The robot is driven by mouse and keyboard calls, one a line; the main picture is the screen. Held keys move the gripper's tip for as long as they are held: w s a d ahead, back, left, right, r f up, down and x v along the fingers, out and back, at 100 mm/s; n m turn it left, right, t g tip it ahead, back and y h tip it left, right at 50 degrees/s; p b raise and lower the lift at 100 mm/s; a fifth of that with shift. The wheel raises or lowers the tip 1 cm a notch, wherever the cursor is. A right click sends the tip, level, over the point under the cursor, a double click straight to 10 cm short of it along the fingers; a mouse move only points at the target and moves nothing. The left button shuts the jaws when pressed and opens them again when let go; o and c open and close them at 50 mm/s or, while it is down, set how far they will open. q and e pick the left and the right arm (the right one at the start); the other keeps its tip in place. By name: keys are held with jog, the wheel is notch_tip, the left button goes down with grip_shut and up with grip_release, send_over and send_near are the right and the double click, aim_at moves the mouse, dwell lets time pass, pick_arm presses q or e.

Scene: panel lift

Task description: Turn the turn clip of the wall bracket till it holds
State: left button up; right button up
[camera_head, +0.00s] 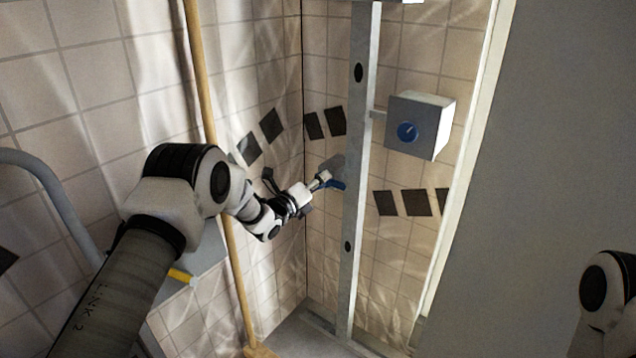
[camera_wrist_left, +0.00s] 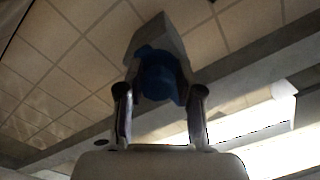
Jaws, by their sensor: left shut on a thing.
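The wall bracket (camera_head: 332,165) is a small grey block near the room's corner, just left of the metal post. Its blue turn clip (camera_head: 336,185) shows at the tip of my left gripper (camera_head: 322,179). In the left wrist view the turn clip (camera_wrist_left: 158,78) is a dark blue rounded part between the two fingers, with the grey bracket (camera_wrist_left: 157,38) behind it. My left gripper is shut on the turn clip; its fingers hide part of the clip. I cannot tell the clip's exact angle. My right gripper is out of view.
A metal post (camera_head: 354,230) stands right beside the bracket. A grey box with a blue dial (camera_head: 420,125) is to its right. A wooden pole (camera_head: 207,90) stands behind my left arm. A large grey panel (camera_head: 540,170) fills the right side.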

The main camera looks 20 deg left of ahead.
pick_arm(q)
jog(key=o, duration=1.1)
jog(key=shift+s+d+f, duration=0.25)
jog(key=shift+d+f, duration=0.05)
jog(key=shift+f, duration=0.35)
jog(key=shift+w+r, duration=0.1)
jog(key=shift+a+r, duration=0.1)
jog(key=shift+r, duration=0.1)
jog(key=shift+a, duration=0.15)
jog(key=v, duration=1.1)
jog(key=shift+s+r, duration=0.15)
jog(key=shift+s, duration=0.3)
